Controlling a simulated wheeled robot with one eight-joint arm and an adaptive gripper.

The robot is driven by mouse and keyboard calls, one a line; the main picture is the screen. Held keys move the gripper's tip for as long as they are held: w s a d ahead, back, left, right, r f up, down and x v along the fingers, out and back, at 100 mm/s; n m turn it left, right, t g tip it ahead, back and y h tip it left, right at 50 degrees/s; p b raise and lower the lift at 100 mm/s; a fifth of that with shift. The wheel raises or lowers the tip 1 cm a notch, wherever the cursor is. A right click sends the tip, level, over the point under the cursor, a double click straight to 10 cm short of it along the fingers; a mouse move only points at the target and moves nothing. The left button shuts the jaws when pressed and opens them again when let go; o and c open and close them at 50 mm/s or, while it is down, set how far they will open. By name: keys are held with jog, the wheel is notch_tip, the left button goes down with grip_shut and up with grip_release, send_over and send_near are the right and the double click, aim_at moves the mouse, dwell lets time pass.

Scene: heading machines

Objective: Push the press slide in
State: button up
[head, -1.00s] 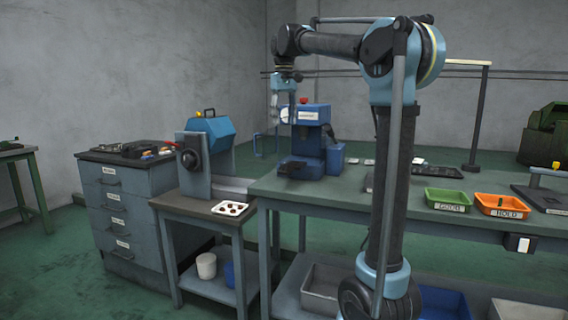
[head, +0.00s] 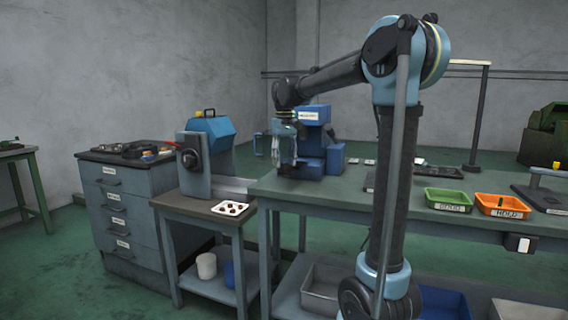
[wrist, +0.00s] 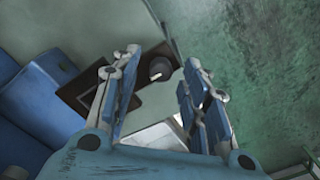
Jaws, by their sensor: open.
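The blue press (head: 314,115) with a white label stands at the left end of the long green-topped bench. Its blue body also fills the left side of the wrist view (wrist: 38,98). A dark flat plate, which looks like the press slide (wrist: 76,92), sticks out from the body there, with a round dark knob (wrist: 160,69) near its outer end. My gripper (head: 284,164) is in front of the press and points down. In the wrist view its two fingers (wrist: 162,60) are spread, with the knob below and between them. I cannot tell whether they touch it.
A grey machine with a blue hood (head: 212,127) stands left of the press. A white tray of small parts (head: 232,209) lies on the low stand. Green (head: 447,197) and orange (head: 502,206) bins are on the bench to the right. Green floor is open at the left.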

jog(key=shift+f, duration=0.4)
grip_shut()
jog(key=w+d, duration=0.1)
jog(key=w, duration=0.1)
jog(key=w+d, duration=0.1)
jog(key=w, duration=0.2)
jog(key=w+d, duration=0.1)
jog(key=w, duration=0.2)
jog(key=shift+w, duration=0.1)
grip_release()
